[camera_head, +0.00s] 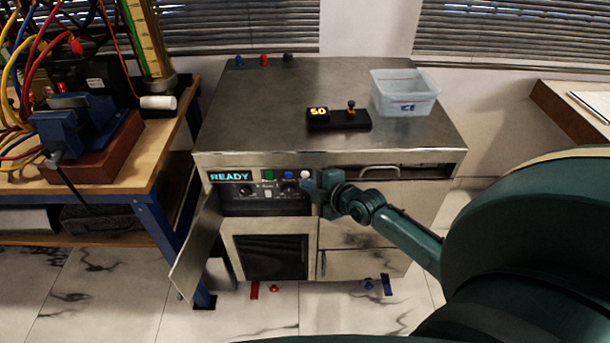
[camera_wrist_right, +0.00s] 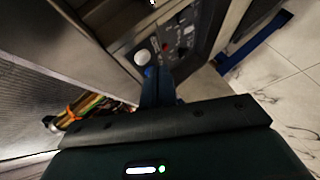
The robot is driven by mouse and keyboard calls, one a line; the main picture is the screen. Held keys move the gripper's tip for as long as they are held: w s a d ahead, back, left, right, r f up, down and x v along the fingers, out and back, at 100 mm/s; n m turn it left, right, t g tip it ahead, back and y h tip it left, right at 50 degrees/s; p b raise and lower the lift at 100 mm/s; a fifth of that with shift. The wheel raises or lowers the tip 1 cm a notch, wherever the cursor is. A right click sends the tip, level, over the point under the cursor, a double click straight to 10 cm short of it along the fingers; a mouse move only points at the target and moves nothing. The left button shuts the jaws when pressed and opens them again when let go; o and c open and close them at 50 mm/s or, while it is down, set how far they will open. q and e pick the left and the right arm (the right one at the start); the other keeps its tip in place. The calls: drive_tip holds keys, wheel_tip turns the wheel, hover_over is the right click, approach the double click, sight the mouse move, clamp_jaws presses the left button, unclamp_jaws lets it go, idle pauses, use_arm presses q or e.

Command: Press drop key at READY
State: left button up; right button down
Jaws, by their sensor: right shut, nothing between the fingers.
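A metal cabinet (camera_head: 250,120) has a recessed control panel (camera_head: 265,205) in its front. A small display (camera_head: 231,176) there reads READY. To its right are a green button (camera_head: 268,174), a blue button (camera_head: 288,174) and a white button (camera_head: 305,174); I see no label naming the drop key. My right gripper (camera_head: 312,188) is shut and empty, at the panel's right side just below the white button. In the right wrist view its fingers (camera_wrist_right: 160,78) point at the panel, close to the white button (camera_wrist_right: 142,57). I cannot tell whether they touch. My left gripper is not in view.
An open door (camera_head: 196,245) hangs at the panel's left. A cluttered wooden bench (camera_head: 150,150) stands left, a desk (camera_head: 575,112) right.

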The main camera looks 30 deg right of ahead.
drive_tip(key=shift+w, duration=0.1)
idle(0.5)
drive_tip(key=shift+w+d, duration=0.2)
drive_tip(key=shift+w, duration=0.1)
drive_tip(key=shift+w+d+b, duration=0.2)
drive_tip(key=shift+w+b, duration=0.1)
drive_tip(key=shift+b, duration=0.1)
idle(0.5)
idle(0.4)
drive_tip(key=shift+s+a+p, duration=0.4)
drive_tip(key=shift+s+p, duration=0.3)
drive_tip(key=shift+p, duration=0.05)
